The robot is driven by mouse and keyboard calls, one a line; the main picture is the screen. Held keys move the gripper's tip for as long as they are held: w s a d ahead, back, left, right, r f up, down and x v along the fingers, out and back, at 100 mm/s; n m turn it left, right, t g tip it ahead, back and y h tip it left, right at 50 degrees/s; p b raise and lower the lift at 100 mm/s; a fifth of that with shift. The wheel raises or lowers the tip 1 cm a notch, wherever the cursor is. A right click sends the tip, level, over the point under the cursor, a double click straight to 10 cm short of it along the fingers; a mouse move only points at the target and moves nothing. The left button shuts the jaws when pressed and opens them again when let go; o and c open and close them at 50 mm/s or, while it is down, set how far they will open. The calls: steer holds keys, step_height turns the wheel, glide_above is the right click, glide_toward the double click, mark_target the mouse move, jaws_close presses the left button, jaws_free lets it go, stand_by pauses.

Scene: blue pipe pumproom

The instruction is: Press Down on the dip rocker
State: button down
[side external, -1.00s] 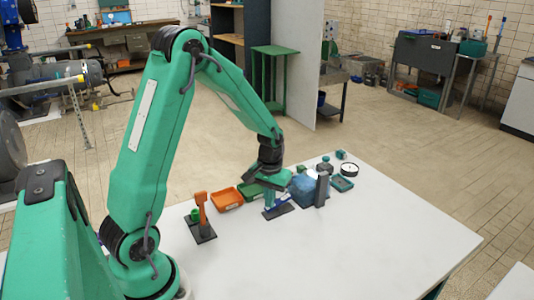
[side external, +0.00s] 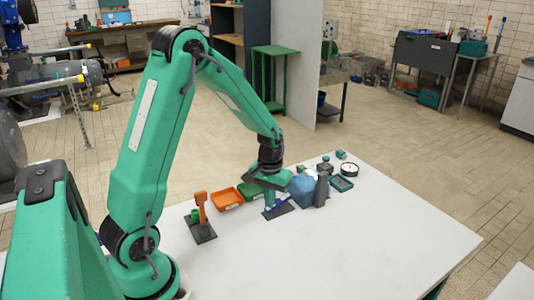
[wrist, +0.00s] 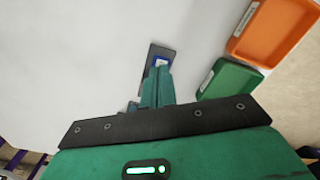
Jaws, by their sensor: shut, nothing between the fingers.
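The dip rocker is a small blue and white piece (side external: 283,202) on a dark base plate (side external: 286,210) on the white table. In the wrist view its blue and white edge (wrist: 161,61) shows just beyond my fingertips, on the dark plate (wrist: 157,50). My green gripper (side external: 268,207) is shut and empty, pointing down at the left end of the rocker. In the wrist view the closed fingers (wrist: 158,72) cover much of the rocker. I cannot tell whether the tips touch it or how far it is tilted.
An orange tray (side external: 227,200) and a green tray (side external: 250,191) lie left of my gripper. A blue rounded object (side external: 302,188) and a dark upright block (side external: 321,190) stand close on its right. An orange lever (side external: 202,210) stands nearer my base. The front table is clear.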

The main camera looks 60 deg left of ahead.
step_height(320, 180, up, 8)
steer(key=shift+r, duration=0.2)
stand_by(0.9)
steer(key=s+d+r+m+t, duration=0.5)
steer(key=s+d+r, duration=0.7)
steer(key=s, duration=0.3)
steer(key=shift+d+r+m+t, duration=0.25)
steer(key=shift+r+m+t, duration=0.1)
steer(key=shift+m, duration=0.15)
